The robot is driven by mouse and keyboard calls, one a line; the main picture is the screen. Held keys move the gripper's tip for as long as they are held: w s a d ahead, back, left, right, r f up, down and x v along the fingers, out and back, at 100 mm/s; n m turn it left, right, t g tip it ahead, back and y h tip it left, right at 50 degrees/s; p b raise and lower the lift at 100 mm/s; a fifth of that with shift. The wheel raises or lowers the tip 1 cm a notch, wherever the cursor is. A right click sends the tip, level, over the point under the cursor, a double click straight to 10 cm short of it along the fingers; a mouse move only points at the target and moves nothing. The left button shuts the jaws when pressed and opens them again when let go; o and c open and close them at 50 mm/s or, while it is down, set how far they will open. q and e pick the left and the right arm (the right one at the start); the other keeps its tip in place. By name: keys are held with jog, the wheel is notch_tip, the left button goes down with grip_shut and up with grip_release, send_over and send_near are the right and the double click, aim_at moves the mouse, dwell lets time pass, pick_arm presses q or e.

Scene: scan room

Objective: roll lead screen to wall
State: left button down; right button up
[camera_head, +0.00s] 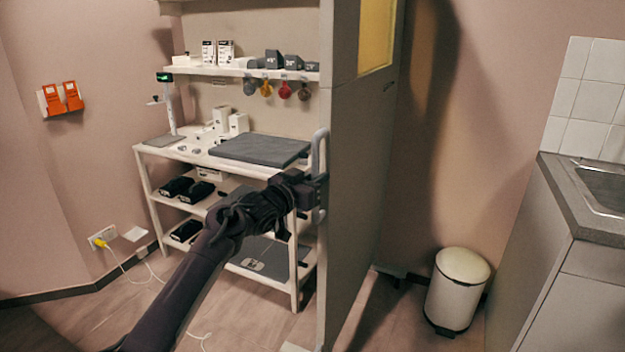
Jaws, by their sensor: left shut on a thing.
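The lead screen (349,200) is a tall grey panel standing upright in the middle of the view, seen nearly edge-on, with a yellowish window (376,36) near its top. A light vertical handle (321,150) is fixed on its left edge. My left gripper (315,192) is shut on the lower part of this handle; its fingertips are partly hidden by the gripper body. A dark foot of the screen shows low at its right side. The pinkish wall (480,110) stands behind the screen. My right gripper is not in view.
A white shelf table (140,165) with a grey pad and dark items stands left of the screen. A white bin (457,290) stands on the floor to its right. A sink counter (585,205) is at far right. A white cable (150,270) lies on the floor at left.

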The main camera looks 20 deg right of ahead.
pick_arm(q)
jog(key=shift+r, duration=0.2)
jog(key=c, duration=1.7)
grip_release()
jog(key=o, duration=0.3)
jog(key=shift+w+d+f, duration=0.2)
jog(key=shift+d, duration=0.05)
jog(key=shift+s+a, duration=0.15)
jog(key=shift+a, duration=0.1)
jog(key=shift+v, duration=3.7)
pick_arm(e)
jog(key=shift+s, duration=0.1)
pick_arm(q)
jog(key=shift+f, duration=0.1)
